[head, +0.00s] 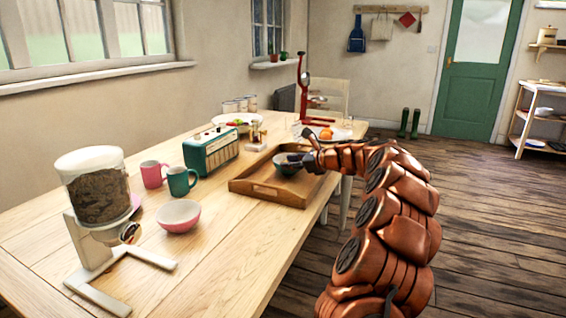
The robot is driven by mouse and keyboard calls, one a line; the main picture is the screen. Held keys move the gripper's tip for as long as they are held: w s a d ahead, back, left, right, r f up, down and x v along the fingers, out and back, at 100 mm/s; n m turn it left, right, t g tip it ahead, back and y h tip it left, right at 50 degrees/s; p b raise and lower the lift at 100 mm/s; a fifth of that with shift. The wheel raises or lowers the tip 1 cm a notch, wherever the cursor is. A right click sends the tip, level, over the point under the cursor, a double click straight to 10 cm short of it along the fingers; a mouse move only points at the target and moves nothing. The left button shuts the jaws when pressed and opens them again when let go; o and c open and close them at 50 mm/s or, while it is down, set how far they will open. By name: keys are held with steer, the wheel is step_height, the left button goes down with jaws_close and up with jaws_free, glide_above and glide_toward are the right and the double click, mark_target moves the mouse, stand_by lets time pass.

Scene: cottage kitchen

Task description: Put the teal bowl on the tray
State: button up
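The teal bowl (284,167) appears at the far part of the wooden tray (262,192), inside the tray's outline. I cannot tell whether it rests on the tray floor or hangs just above it. My gripper (300,162) reaches in from the right, with its fingers at the bowl's right rim. The fingers are small and dark against the bowl, so whether they are shut on the rim is unclear. The tray lies flat on the wooden table, near its right edge.
A teal radio (210,149), a teal mug (182,181), a pink mug (153,174) and a pink bowl (178,216) stand left of the tray. A dispenser (97,190) is at the near left. A red stand (303,95) is behind.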

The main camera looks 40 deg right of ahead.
steer(key=p+v, duration=0.1)
steer(key=v, duration=0.6)
steer(key=shift+s+r, duration=0.15)
steer(key=shift+s, duration=0.2)
